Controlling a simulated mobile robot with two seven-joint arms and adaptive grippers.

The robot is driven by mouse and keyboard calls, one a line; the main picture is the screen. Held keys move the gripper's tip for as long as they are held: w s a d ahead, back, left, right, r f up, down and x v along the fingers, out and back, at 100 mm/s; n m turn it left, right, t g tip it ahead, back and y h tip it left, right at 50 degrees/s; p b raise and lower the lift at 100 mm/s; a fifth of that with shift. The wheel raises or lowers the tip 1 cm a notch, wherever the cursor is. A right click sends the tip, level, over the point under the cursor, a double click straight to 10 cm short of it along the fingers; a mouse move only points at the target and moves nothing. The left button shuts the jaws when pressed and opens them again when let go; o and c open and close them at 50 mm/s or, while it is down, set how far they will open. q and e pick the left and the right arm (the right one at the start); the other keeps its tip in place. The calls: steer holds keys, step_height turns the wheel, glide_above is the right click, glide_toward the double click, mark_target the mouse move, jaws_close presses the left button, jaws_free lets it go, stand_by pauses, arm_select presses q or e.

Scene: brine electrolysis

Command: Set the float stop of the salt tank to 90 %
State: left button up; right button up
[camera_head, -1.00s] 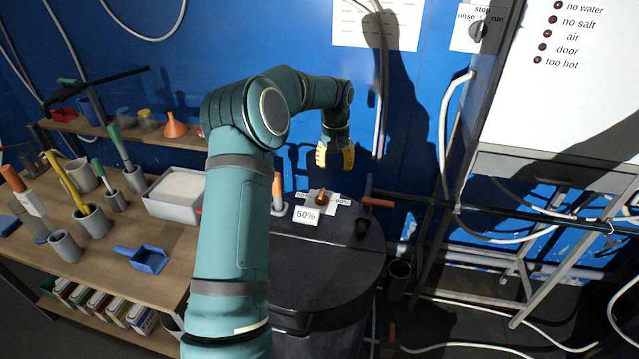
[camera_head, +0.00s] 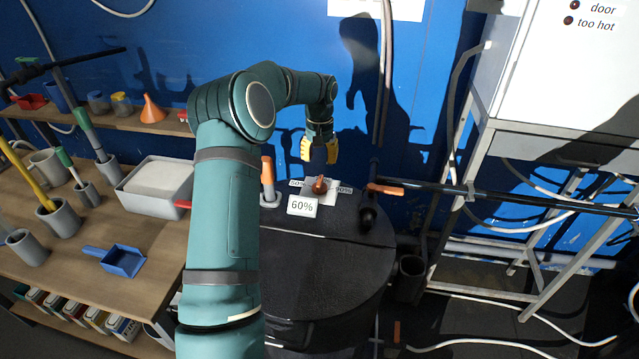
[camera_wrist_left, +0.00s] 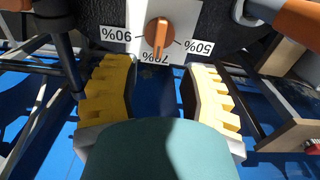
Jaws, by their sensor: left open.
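The dark round salt tank (camera_head: 320,265) stands in the middle of the head view. On its lid is an orange-brown float stop knob (camera_head: 320,185) on a white scale plate. In the left wrist view the knob (camera_wrist_left: 158,38) shows with 90% at left, 70% below and 50% at right; its ridge lies roughly along the line to 70%. My right gripper is out of view.
An orange-handled part (camera_head: 268,175) stands left of the knob, and another orange handle (camera_head: 386,188) is at its right. A wooden bench (camera_head: 120,215) with pots and a white-filled tray (camera_head: 155,185) is at left. A metal frame (camera_head: 470,210) with hoses is at right.

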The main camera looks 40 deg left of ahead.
mark_target(320, 180)
arm_select(q)
step_height(320, 180, down, 9)
steer(key=shift+f+b, duration=0.15)
steer(key=shift+b, duration=0.2)
jaws_close()
